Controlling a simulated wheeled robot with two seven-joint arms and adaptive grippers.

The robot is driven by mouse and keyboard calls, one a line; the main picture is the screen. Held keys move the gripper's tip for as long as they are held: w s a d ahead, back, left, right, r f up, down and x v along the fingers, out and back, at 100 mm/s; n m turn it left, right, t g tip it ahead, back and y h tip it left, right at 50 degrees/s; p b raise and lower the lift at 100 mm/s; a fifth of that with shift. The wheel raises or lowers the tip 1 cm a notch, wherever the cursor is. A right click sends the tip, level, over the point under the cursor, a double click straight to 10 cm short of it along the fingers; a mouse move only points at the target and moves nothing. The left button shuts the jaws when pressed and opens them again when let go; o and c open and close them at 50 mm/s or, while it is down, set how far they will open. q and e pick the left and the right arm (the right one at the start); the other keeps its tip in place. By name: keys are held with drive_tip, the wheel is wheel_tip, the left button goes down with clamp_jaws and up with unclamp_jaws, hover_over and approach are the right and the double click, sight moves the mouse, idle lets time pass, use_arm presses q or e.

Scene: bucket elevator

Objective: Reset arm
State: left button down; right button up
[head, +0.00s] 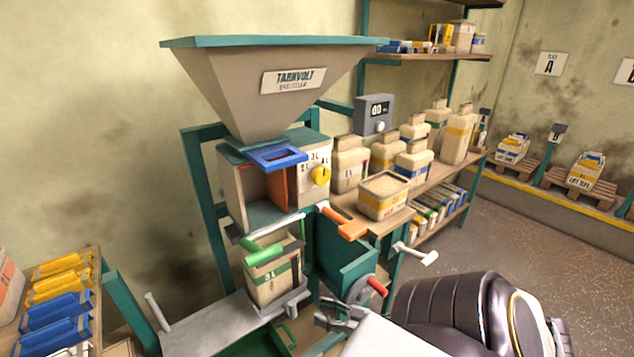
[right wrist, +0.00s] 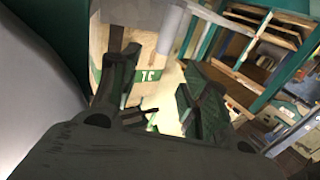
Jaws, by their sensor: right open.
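My right gripper (head: 340,316) is in front of the machine, low and to the right of the beige 3L container (head: 271,285) that stands on a grey support under the machine. Its jaws are open and nothing shows between them. In the right wrist view both dark fingers of the gripper (right wrist: 160,108) stand apart, with part of the container (right wrist: 150,72) behind them. I cannot tell whether the gripper touches anything. My left gripper is not in view.
The red-tipped crank (head: 376,286) and teal bin (head: 343,262) are close to the right gripper. The green-handled (head: 262,251), orange-handled (head: 345,223) and white-handled (head: 417,253) levers stick out nearby. A hopper (head: 262,95) tops the machine. Shelving with containers stands right; floor (head: 530,275) there is clear.

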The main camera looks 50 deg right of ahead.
drive_tip(key=shift+s+d, duration=0.15)
drive_tip(key=shift+s, duration=0.3)
drive_tip(key=shift+w, duration=0.1)
idle(0.4)
